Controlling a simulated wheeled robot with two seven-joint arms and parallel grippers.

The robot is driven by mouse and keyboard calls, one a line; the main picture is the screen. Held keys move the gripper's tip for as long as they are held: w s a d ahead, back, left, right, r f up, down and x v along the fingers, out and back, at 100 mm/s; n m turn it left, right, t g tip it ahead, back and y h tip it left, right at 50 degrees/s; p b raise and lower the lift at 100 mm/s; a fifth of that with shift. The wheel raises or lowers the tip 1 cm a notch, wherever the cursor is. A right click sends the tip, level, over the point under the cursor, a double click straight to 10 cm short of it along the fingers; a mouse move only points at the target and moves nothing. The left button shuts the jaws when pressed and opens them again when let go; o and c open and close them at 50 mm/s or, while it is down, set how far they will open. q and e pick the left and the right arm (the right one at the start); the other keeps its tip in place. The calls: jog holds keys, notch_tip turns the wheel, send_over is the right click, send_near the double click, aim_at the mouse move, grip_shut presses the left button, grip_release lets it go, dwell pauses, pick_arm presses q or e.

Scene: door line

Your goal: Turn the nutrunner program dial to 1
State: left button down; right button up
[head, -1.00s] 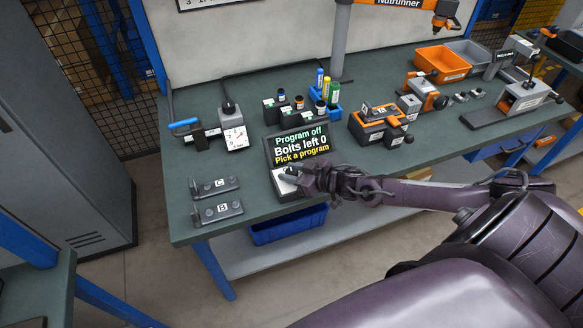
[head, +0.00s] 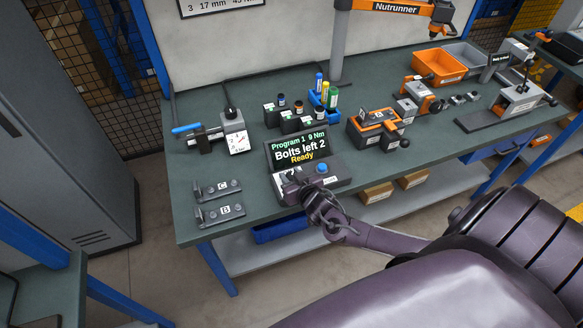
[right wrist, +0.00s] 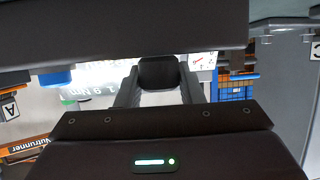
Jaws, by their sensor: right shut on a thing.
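The nutrunner controller (head: 338,172) stands near the front edge of the bench. Its screen (head: 297,149) reads "Program 1 9 Nm", "Bolts left 2" and "Ready". A blue button (head: 322,168) shows on its top right. My right gripper (head: 290,183) is at the left part of the controller's top and covers the dial in the head view. In the right wrist view the fingers (right wrist: 158,95) are shut on a dark knob, the dial (right wrist: 158,72). The dial's pointer and marks cannot be made out. My left gripper is not in view.
Two brackets, C (head: 217,189) and B (head: 220,213), lie left of the controller. The bench front edge is close.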

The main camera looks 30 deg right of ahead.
dwell(0.3)
jog(key=o, duration=1)
jog(key=v, duration=0.7)
jog(key=shift+s+b, duration=0.35)
jog(key=shift+b, duration=0.1)
jog(key=shift+a+r, duration=0.1)
